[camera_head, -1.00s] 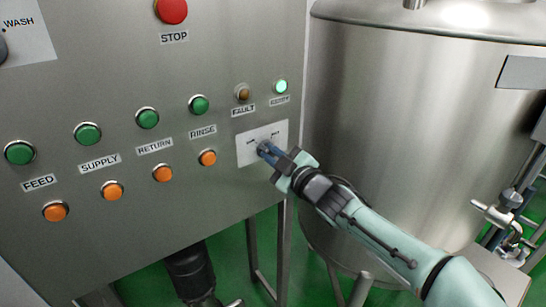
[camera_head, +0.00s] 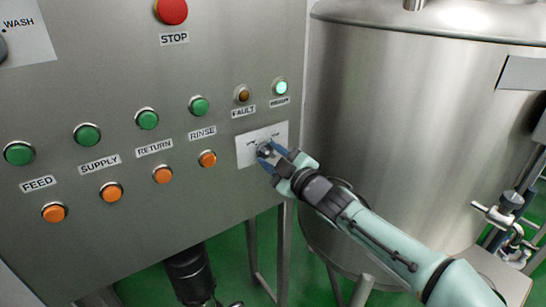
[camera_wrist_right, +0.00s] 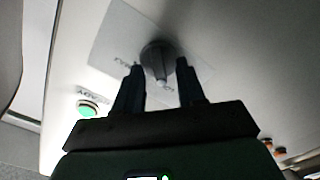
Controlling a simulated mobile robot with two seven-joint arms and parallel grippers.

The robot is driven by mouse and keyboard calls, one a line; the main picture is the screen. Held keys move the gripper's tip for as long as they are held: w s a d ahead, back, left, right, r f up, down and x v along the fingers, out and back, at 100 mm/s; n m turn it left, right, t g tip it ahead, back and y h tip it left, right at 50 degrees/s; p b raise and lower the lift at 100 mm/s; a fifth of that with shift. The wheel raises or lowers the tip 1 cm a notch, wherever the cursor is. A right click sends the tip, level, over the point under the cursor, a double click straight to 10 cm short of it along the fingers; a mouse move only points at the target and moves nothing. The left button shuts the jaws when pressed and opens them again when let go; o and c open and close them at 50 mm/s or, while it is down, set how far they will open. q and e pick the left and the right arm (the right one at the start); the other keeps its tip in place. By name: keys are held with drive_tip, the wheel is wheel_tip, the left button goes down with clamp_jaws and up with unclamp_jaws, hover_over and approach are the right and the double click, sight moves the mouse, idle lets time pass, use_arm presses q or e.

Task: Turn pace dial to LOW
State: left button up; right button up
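The pace dial (camera_head: 264,150) is a dark round knob on a pale plate (camera_head: 246,152) at the lower right of the steel panel. In the right wrist view the dial (camera_wrist_right: 156,55) has a pale mark on the edge facing my gripper. Its small plate lettering is partly hidden and too blurred to read for certain. My right gripper (camera_head: 270,154) is open at the dial, with one finger on either side. In the right wrist view its fingertips (camera_wrist_right: 159,67) are apart with the knob between them; contact is not clear. My left gripper is not in view.
The lit green lamp (camera_head: 281,87) and the dark FAULT lamp (camera_head: 242,94) sit above the plate. An orange RINSE button (camera_head: 207,158) is close to its left. A red STOP button (camera_head: 172,10) is higher up. A large steel tank (camera_head: 400,130) stands to the right.

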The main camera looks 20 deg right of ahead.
drive_tip(key=v, duration=1.3)
drive_tip(key=shift+s+p, duration=0.2)
drive_tip(key=shift+p, duration=0.15)
